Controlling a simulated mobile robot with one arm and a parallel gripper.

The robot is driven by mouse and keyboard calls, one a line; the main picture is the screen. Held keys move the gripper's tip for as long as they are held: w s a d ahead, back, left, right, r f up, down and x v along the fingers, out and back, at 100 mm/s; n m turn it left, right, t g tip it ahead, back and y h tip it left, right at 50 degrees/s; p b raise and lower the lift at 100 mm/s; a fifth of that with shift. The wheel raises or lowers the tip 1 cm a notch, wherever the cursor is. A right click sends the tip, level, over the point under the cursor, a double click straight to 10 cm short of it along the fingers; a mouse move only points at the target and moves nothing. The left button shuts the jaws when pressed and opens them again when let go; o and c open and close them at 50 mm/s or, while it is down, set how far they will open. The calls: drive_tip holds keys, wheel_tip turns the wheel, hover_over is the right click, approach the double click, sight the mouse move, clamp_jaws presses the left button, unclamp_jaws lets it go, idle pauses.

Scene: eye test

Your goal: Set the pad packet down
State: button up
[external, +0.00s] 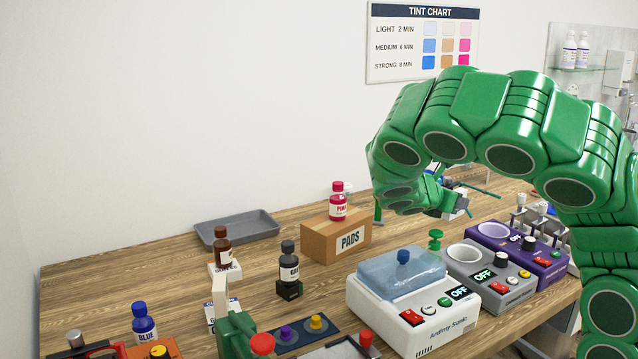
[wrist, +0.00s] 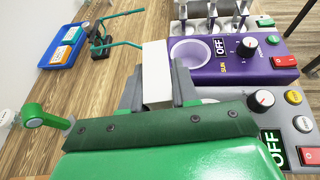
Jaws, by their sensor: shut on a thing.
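The pad packet is a white, flat piece; in the wrist view the packet (wrist: 156,72) stands between the two grey fingers of my gripper (wrist: 157,92). My gripper is shut on it. In the external view my gripper (external: 448,206) is at the back right of the bench, left of the purple warmer, and the packet (external: 461,202) shows only in part. The packet appears held above the wooden bench (wrist: 110,75); whether its lower edge touches is hidden. A blue tray (wrist: 52,62) with white-and-orange and white-and-teal packets lies at the wrist view's upper left.
A purple warmer (wrist: 235,68) is close on the right in the wrist view. A dark item with green handles (wrist: 98,42) stands beside the blue tray. A cardboard PADS box (external: 318,240) bears a pink bottle (external: 338,207). A grey tray (external: 237,229) is empty.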

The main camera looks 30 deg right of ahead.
drive_tip(key=shift+s+a+r, duration=0.15)
drive_tip(key=shift+s+r, duration=0.05)
drive_tip(key=shift+s, duration=0.3)
drive_tip(key=shift+s+a+r, duration=0.15)
drive_tip(key=shift+s+r, duration=0.05)
drive_tip(key=shift+s, duration=0.25)
